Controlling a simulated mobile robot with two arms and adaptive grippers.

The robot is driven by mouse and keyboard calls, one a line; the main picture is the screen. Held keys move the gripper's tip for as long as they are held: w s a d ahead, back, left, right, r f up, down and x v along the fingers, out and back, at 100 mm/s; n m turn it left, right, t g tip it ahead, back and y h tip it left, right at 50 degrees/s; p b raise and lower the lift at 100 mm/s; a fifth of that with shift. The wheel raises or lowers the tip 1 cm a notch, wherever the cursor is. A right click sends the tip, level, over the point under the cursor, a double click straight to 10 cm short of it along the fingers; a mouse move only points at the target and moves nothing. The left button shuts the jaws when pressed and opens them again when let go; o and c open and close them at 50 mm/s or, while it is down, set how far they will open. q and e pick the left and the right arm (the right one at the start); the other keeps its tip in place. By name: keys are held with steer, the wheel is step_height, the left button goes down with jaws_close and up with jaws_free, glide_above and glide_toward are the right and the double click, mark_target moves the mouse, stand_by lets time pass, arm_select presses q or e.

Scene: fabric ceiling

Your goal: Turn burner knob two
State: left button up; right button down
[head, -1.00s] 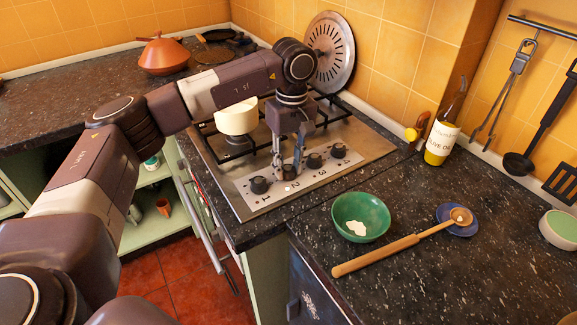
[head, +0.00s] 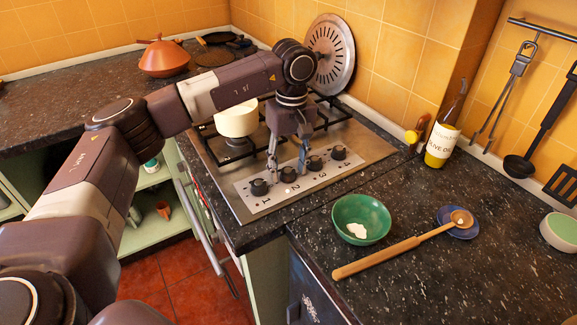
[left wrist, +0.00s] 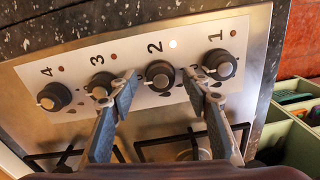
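Burner knob two (head: 288,175) is a dark round knob on the light numbered panel at the stove's front. In the left wrist view knob two (left wrist: 160,76) sits under the number 2, its pale mark toward the lower left. The small light beside its number glows white. My left gripper (head: 287,168) points down at the panel. In the left wrist view my left gripper (left wrist: 162,80) is open, with one finger on each side of knob two; I cannot tell whether they touch it. My right gripper is out of view.
Knob one (left wrist: 221,64) and knob three (left wrist: 104,84) flank knob two closely, near the fingers. A cream pot (head: 237,119) stands on a burner behind. A green bowl (head: 361,219) and a wooden spoon (head: 385,256) lie on the counter to the right.

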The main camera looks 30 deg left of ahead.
arm_select(q)
step_height(320, 180, up, 12)
steer(key=shift+w+d, duration=0.15)
stand_by(0.5)
stand_by(0.3)
